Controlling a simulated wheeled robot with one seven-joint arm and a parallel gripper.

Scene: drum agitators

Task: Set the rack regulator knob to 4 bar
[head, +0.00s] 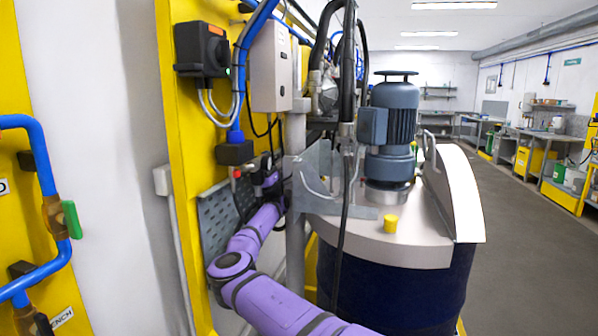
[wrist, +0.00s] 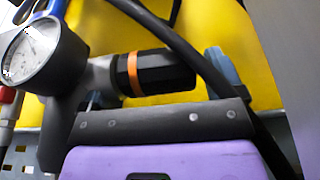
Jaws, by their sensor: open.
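The regulator knob (wrist: 152,73) is black with an orange band and lies sideways in the wrist view. It joins a grey regulator body (wrist: 92,78), with a round white-faced gauge (wrist: 35,55) at the left. The gauge reading is too blurred to tell. My gripper (wrist: 160,86) is open, with one blue-grey finger below the knob's left end and the other by its right end. I cannot tell whether either finger touches it. In the head view, my gripper (head: 272,190) is at the regulator on the yellow panel, and the knob is not clearly seen.
A black cable (wrist: 190,55) crosses close to the knob and right finger. The yellow panel (head: 185,130) stands behind, with a grey perforated plate (head: 215,215). A drum (head: 390,270) with a motor agitator (head: 392,130) and hanging hoses stands close right of my arm.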

